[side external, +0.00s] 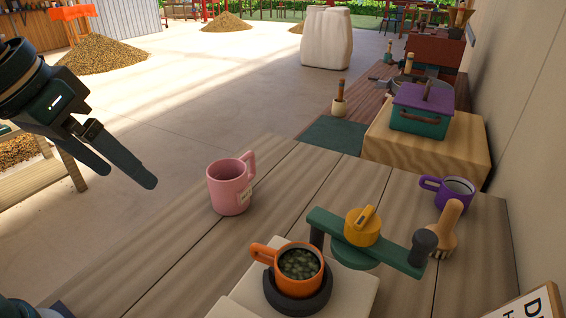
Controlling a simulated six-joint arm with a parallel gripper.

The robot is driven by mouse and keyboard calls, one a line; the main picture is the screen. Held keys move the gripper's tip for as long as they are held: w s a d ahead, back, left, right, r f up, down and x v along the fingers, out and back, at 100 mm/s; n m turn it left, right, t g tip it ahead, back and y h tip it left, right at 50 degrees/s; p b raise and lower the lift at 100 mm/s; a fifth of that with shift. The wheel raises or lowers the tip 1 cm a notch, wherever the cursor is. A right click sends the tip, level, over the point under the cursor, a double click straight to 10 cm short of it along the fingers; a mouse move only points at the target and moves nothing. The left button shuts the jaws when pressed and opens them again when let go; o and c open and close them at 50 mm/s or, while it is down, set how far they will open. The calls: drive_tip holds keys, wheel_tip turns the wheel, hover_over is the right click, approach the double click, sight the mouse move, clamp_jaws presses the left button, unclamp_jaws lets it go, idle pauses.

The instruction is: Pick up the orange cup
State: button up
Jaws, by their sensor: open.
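The orange cup (266,253) stands upright in a dark ring-shaped holder (299,300) on a pale block near the table's front. It is filled with greenish beans, and its handle points left. My gripper (132,178) is open and empty at the upper left, well away from the cup and above it.
A pink mug (229,194) stands left of the cup. A green bar with a yellow knob (363,226) is close on the cup's right. A purple mug (455,192), a wooden brush (444,228) and a purple-lidded green pot (421,110) are farther right. The wooden table's (165,250) left side is clear.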

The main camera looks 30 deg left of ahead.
drive_tip(key=w+d+g, duration=0.1)
drive_tip(key=w+d, duration=0.3)
drive_tip(key=w, duration=0.2)
drive_tip(key=m+g, duration=0.2)
drive_tip(key=g, duration=0.2)
approach(267, 248)
wheel_tip(267, 248, down, 6)
drive_tip(key=shift+w+f, duration=0.25)
drive_tip(key=shift+f, duration=2.3)
clamp_jaws()
drive_tip(key=shift+r, duration=0.1)
